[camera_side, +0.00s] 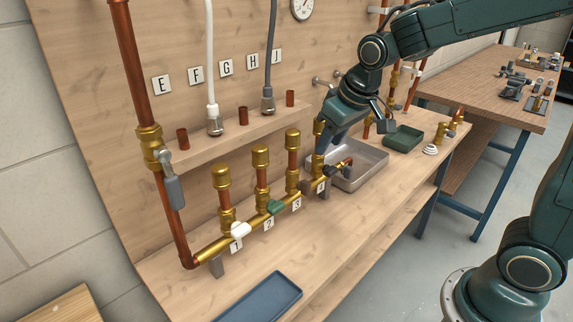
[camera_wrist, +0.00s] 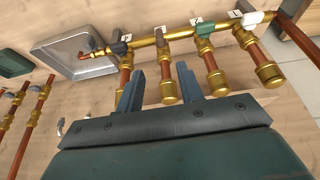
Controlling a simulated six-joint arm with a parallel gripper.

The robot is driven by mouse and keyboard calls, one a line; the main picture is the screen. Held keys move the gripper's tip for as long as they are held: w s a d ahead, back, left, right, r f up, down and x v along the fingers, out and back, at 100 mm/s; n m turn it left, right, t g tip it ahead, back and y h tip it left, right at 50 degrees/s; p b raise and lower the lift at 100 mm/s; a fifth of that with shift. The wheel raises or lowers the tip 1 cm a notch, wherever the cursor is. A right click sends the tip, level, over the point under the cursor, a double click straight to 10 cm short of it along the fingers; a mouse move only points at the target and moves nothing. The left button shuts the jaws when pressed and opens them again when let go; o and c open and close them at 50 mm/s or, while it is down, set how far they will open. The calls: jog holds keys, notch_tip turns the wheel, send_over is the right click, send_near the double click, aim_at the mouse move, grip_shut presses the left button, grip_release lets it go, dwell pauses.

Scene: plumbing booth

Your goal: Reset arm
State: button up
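My gripper (camera_side: 326,146) hangs fingers down near the fourth riser of the brass manifold (camera_side: 262,217), close to the back board. In the wrist view its two blue fingers (camera_wrist: 160,70) are spread apart, with nothing visibly clamped between them. The third riser's brass cap (camera_wrist: 170,88) shows beyond the gap between the fingers, and the left finger partly hides the fourth riser (camera_wrist: 126,66). Contact with the pipes cannot be told. The manifold carries a white valve handle (camera_side: 240,230), a green handle (camera_side: 276,207) and a dark handle (camera_side: 308,187).
A metal sink basin (camera_side: 362,176) stands under the manifold's outlet, with a green tray (camera_side: 403,138) beyond it. A blue tray (camera_side: 259,300) lies at the bench front. A tall copper pipe (camera_side: 131,75) rises at left. Hoses hang above the shelf. The front bench middle is clear.

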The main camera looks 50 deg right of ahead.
jog(key=shift+s+r, duration=0.2)
jog(key=shift+r, duration=0.2)
notch_tip(320, 180, up, 13)
dwell(1.4)
jog(key=shift+s, duration=0.1)
jog(key=s+f, duration=0.5)
jog(key=s, duration=0.5)
jog(key=s+f+t, duration=0.1)
jog(key=s+f, duration=0.4)
jog(key=s, duration=0.4)
jog(key=shift+s, duration=0.35)
jog(key=shift+d, duration=0.1)
